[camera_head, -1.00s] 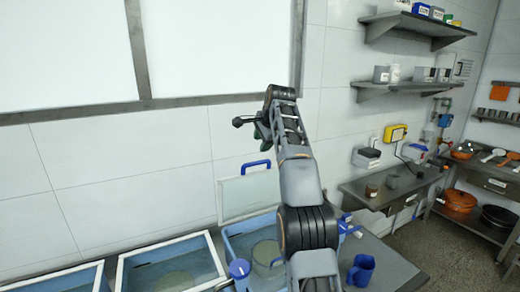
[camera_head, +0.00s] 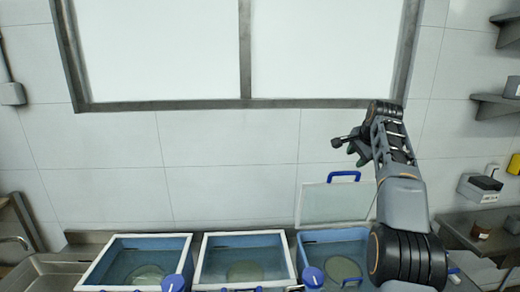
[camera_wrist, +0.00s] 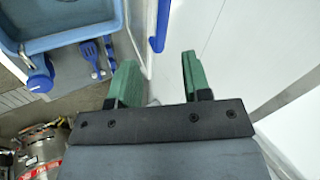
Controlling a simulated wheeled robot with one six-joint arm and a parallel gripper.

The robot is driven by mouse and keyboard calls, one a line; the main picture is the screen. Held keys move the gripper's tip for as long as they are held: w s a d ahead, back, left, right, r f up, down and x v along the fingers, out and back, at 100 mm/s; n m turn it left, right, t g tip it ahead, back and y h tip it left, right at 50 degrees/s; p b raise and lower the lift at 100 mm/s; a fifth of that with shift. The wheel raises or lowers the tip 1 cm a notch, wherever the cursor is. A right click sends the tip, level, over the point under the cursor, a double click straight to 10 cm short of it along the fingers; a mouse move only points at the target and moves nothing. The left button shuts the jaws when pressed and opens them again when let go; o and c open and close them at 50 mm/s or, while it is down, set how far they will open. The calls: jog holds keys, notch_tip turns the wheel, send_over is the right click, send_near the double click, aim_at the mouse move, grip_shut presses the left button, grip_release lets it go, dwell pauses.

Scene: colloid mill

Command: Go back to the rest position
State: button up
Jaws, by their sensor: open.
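My gripper (camera_wrist: 157,82) shows in the wrist view with its two green fingers apart and nothing between them. In the head view my arm is raised on the right, and my gripper (camera_head: 358,147) is up in front of the tiled wall, mostly behind the wrist links. It is above the right-hand blue tank (camera_head: 310,237), near the raised lid (camera_head: 335,203) with its blue handle. The lid's blue handle (camera_wrist: 159,25) also appears close to the fingers in the wrist view.
A sink (camera_head: 40,275) is at far left. Shelves (camera_head: 500,107) and a counter (camera_head: 490,225) are at right. A blue tool (camera_wrist: 91,50) lies beside the tank in the wrist view.

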jog(key=s+a+f+n+g+b, duration=0.1)
jog(key=s+a+f+n, duration=0.15)
jog(key=f, duration=0.25)
jog(key=s+a+f+n+g, duration=0.1)
jog(key=s+a+f+n, duration=0.1)
jog(key=s+f+n, duration=0.3)
jog(key=s+a+f+n+b, duration=0.1)
jog(key=s+a+f, duration=0.3)
jog(key=s, duration=0.4)
jog(key=s+a+f+n+b, duration=0.1)
jog(key=s+a+f+n, duration=0.2)
jog(key=s, duration=0.6)
jog(key=s+a+f+n+b, duration=0.1)
jog(key=s+a+f+n, duration=0.1)
jog(key=s+a+f, duration=0.3)
jog(key=shift+s+f+n, duration=0.35)
jog(key=shift+s+f, duration=0.5)
jog(key=shift+s, duration=1.1)
